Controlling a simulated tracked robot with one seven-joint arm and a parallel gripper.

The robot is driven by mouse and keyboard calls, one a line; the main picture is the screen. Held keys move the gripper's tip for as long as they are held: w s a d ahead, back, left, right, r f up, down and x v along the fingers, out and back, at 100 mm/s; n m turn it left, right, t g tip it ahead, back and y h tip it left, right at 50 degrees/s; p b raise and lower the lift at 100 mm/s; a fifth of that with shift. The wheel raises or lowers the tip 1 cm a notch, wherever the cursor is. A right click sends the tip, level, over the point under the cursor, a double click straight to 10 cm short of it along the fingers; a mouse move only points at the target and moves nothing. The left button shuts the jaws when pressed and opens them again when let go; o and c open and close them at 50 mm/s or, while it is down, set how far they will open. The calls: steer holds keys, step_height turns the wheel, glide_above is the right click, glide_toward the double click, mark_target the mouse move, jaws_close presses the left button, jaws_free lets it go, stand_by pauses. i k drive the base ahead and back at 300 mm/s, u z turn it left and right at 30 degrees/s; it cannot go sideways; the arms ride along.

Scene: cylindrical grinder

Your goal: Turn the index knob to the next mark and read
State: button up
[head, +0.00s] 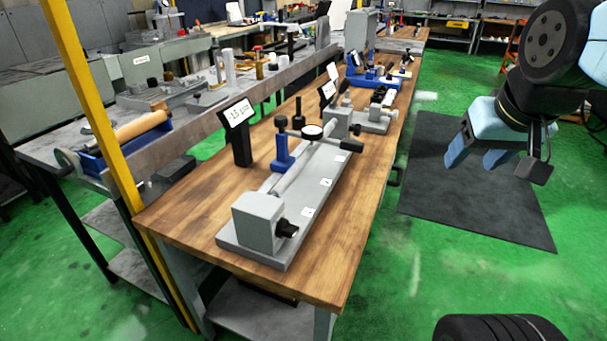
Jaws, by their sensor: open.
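A grey bench fixture (327,197) stands on the wooden bench, with a grey block (258,222) at its near end. A black knob (287,229) sticks out of that block and looks like the index knob; its marks are too small to read. A round white dial gauge (312,132) sits over the shaft, beside a blue post (283,153); its needle cannot be read from here. Small white labels (308,212) lie along the fixture base. My gripper (471,165) hangs open and empty at the upper right, over the floor, well apart from the fixture.
A black sign stand (238,135) stands behind the fixture on the wooden bench (180,215). Another fixture (372,118) stands further back. A yellow post (100,110) rises at the bench's left. A dark mat (460,200) lies on the clear green floor to the right.

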mark_target(283, 230)
steer(key=u, duration=0.6)
steer(key=k, duration=1.7)
steer(key=z, duration=0.55)
steer(key=i, duration=1)
steer(key=u, duration=0.05)
